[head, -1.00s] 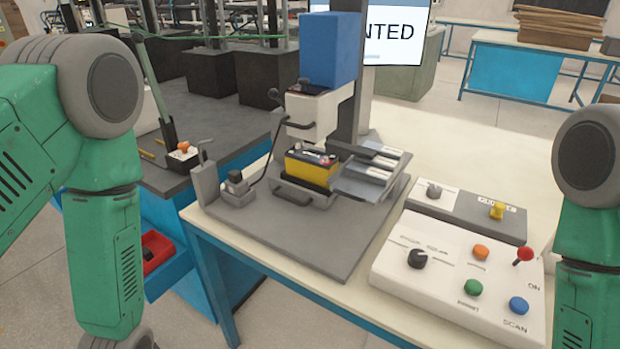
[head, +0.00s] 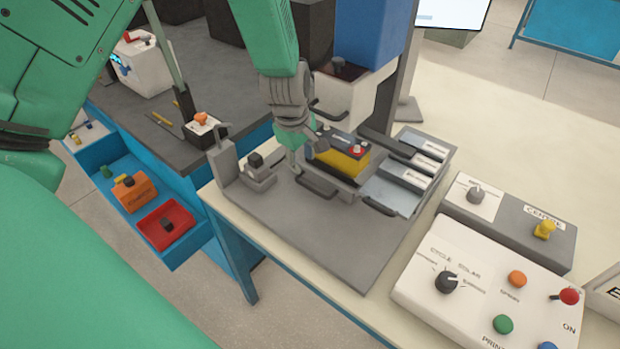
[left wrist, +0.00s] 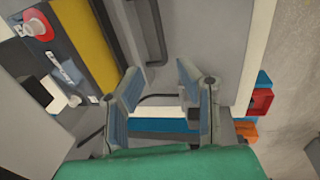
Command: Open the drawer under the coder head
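The coder head, a blue block (head: 364,40) over a pale housing (head: 345,92), stands on the grey base plate. Below it, a yellow and black battery (head: 345,160) sits on the grey drawer, which has a dark front handle (head: 317,187). My left gripper (head: 305,156) points down beside the battery's left end, just behind the handle. In the left wrist view its two fingers (left wrist: 160,88) are apart with nothing between them. The handle (left wrist: 158,40) lies beyond the fingertips there, with the battery (left wrist: 88,40) to the left. I cannot tell whether the gripper touches anything. My right gripper is out of view.
Grey trays (head: 392,190) with a second handle stand right of the battery. A small grey clamp block (head: 258,172) is close on the gripper's left. A control panel (head: 480,290) is at the lower right. Blue bins (head: 188,250) hang at the left. The plate's front is bare.

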